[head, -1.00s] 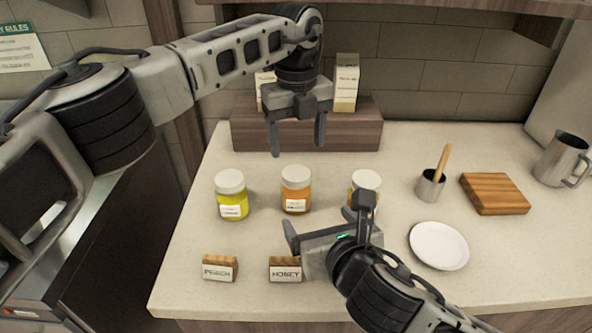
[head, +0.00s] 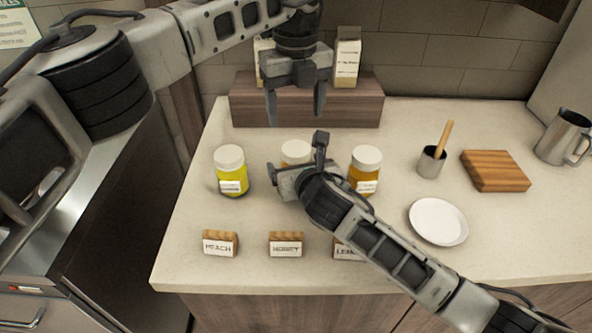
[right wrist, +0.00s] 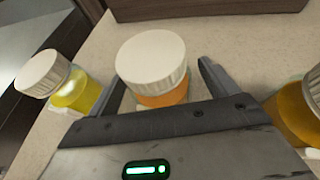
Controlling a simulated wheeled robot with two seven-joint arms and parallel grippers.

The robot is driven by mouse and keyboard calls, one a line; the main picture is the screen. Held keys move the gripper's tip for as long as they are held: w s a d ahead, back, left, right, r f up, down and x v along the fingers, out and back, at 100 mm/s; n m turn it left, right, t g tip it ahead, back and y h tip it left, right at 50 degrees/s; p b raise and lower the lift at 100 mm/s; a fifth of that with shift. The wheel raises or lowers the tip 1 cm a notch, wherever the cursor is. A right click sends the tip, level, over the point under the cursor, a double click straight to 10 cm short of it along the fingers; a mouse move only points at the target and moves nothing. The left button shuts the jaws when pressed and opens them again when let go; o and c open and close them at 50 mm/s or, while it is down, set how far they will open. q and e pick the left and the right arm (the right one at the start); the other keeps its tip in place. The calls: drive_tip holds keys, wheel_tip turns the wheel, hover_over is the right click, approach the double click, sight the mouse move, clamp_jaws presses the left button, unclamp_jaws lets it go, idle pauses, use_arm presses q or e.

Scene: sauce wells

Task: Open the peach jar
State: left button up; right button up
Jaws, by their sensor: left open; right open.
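Three white-lidded jars stand in a row: a yellow jar (head: 232,178) at the left, an orange jar (head: 297,152) in the middle and an amber jar (head: 365,168) at the right. Their labels are too small to read; the middle one has a peach-like orange colour. My right gripper (head: 297,160) is open at the orange jar and hides most of it. In the right wrist view, the orange jar (right wrist: 152,65) stands upright between the spread fingers, with its lid on. My left gripper (head: 296,105) is open and empty, above and behind the jars.
Wooden signs reading PEACH (head: 220,244), HONEY (head: 286,245) and a partly hidden third (head: 346,251) stand in front. A white plate (head: 438,221), a cup with a stick (head: 431,163), a wooden board (head: 495,171) and a metal pitcher (head: 563,139) are rightward. A wooden riser (head: 350,107) is behind.

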drive_tip(key=shift+w+a+f, duration=0.15)
drive_tip(key=shift+w+f, duration=0.1)
drive_tip(key=shift+w, duration=0.3)
